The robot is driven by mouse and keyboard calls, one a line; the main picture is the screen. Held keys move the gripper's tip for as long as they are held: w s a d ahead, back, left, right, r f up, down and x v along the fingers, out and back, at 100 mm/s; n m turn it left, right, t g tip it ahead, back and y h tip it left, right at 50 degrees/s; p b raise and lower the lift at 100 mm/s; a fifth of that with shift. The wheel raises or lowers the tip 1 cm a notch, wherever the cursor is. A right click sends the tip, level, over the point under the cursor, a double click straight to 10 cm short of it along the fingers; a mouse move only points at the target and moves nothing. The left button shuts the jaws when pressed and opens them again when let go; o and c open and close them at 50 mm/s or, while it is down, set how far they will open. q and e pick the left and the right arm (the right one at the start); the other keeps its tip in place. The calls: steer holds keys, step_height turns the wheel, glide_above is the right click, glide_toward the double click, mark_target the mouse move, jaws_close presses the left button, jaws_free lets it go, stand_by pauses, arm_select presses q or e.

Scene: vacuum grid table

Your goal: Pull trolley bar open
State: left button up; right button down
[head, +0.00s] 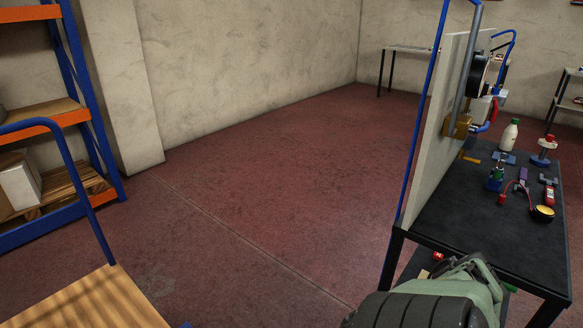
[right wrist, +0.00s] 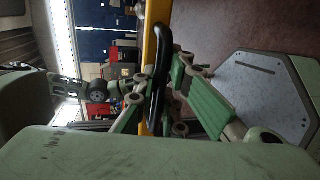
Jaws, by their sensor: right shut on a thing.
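A black curved handle bar (right wrist: 163,55) runs beside a yellow upright post (right wrist: 149,40) in the right wrist view. My right gripper (right wrist: 160,78) is shut on the black bar, with a green finger on either side of it. Part of my other arm shows at the left of that view, and what seems to be my left gripper (right wrist: 127,86) is near the yellow post. It is too small and dark to tell its state. In the head view neither gripper can be made out, and the held bar is not seen.
A black table (head: 450,215) with an upright white panel (head: 437,130) and several small items stands at the right. A wooden platform (head: 90,305) with a blue rail is at the lower left. A shelf rack (head: 75,50) is behind it. The middle floor is clear.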

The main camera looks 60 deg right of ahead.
steer(key=c, duration=2.1)
jaws_free()
steer(key=v, duration=1.2)
